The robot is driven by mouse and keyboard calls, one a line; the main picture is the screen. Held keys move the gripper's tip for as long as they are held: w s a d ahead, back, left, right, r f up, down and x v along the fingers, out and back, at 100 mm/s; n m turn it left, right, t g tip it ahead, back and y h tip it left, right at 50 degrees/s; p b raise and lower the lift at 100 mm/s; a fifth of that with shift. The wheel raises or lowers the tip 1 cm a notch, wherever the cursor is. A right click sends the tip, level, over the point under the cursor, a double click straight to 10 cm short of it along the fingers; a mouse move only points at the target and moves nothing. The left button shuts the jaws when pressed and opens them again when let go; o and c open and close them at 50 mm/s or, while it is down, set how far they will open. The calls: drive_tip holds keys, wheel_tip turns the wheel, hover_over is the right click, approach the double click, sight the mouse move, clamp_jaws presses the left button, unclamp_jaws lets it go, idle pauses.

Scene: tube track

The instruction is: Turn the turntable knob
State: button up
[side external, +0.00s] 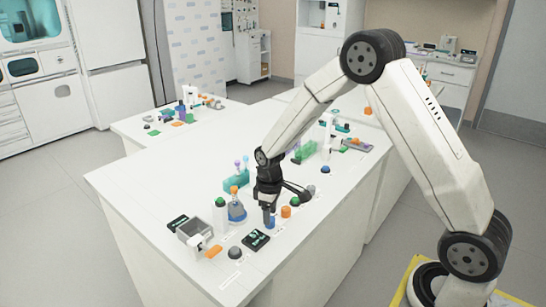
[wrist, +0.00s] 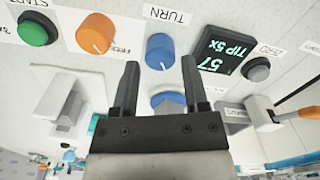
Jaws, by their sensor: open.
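The blue knob (wrist: 160,50) is beside a "TURN" label in the wrist view. In the side view the blue knob (side external: 273,223) shows small, just by my fingertips. My gripper (wrist: 160,66) is open and empty. In the wrist view its two dark fingers point toward the blue knob, one tip to each side of it. I cannot tell whether either finger touches it. In the side view my gripper (side external: 269,217) points down, low over the bench front. A second blue part (wrist: 167,100) shows between the fingers, partly hidden by the gripper body.
An orange knob (wrist: 95,32) and a green button (wrist: 33,30) are left of the blue knob. A dark display (wrist: 219,50) and a grey button (wrist: 257,68) are to its right. A teal tube rack (side external: 237,183) stands behind my gripper. The white bench (side external: 140,187) is clear at left.

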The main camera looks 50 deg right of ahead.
sight(272, 221)
drive_tip(key=shift+r, duration=2.9)
drive_tip(key=shift+s, duration=0.1)
drive_tip(key=shift+s+a+r, duration=0.2)
drive_tip(key=shift+s+a, duration=0.05)
drive_tip(key=shift+s, duration=0.2)
drive_tip(key=s+a+m+t, duration=0.1)
drive_tip(key=s+a+m, duration=0.1)
drive_tip(key=s, duration=0.5)
drive_tip(key=s+a+r+m+t, duration=0.1)
drive_tip(key=s+a+m, duration=0.1)
drive_tip(key=s, duration=0.5)
drive_tip(key=shift+s+a+r+t, duration=0.25)
drive_tip(key=shift+s+r+t, duration=0.05)
drive_tip(key=shift+s, duration=0.1)
